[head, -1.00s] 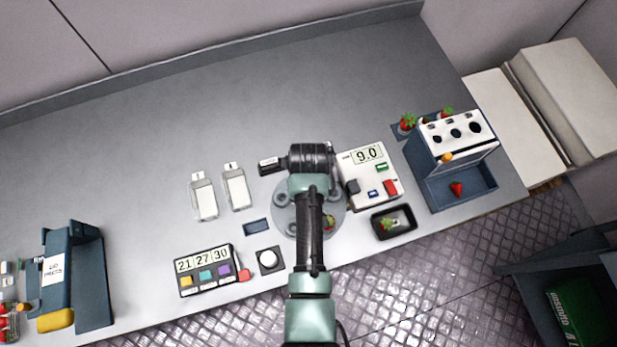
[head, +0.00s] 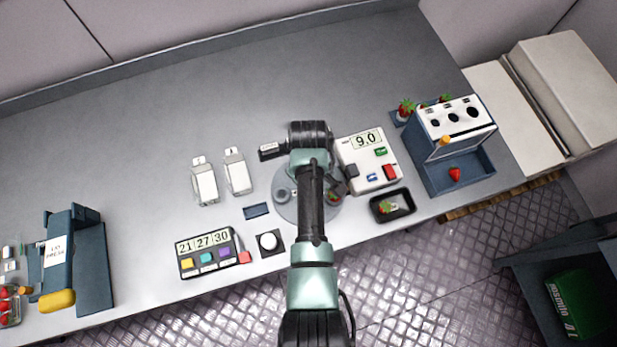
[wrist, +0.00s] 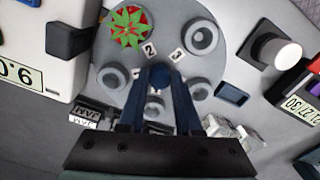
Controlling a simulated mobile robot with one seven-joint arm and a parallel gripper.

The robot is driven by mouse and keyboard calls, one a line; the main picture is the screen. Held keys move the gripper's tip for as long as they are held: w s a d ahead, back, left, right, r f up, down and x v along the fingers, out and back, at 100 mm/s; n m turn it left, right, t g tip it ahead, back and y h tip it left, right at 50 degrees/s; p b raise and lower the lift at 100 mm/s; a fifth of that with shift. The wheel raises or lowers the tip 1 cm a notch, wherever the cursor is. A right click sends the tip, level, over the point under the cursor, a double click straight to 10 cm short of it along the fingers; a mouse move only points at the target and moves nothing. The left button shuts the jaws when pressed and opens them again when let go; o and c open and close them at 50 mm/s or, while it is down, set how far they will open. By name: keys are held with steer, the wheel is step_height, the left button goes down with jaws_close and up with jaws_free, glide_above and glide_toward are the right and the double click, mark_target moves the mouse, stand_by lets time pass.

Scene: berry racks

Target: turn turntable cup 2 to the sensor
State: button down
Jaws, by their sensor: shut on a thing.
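The grey turntable (head: 290,212) lies mostly hidden under my arm in the head view. In the wrist view, the turntable (wrist: 185,15) shows several round cups and small number tags. The tag "2" (wrist: 149,50) points towards a cup filled by a red strawberry with green leaves (wrist: 128,27). The tag "3" (wrist: 178,54) is beside an empty cup (wrist: 201,38). My gripper (wrist: 160,76) is shut on a small dark-blue knob at the turntable's middle. The strawberry (head: 333,197) also shows right of my arm. I cannot tell for sure which part is the sensor.
A white device reading 9.0 (head: 370,163), with a dark block (wrist: 66,40) facing the turntable, stands close on the right. A black tray (head: 405,208) is in front of it. A button (head: 268,241), number panel (head: 207,253) and small dark-blue plate (head: 256,211) lie left.

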steer(key=shift+w+r+n+p, duration=0.1)
steer(key=shift+n+p, duration=0.35)
steer(key=shift+n, duration=2.75)
steer(key=shift+n+p, duration=0.35)
steer(key=shift+n, duration=0.25)
steer(key=c, duration=0.6)
jaws_free()
step_height(320, 180, up, 13)
steer(key=b, duration=0.1)
steer(key=shift+b, duration=0.3)
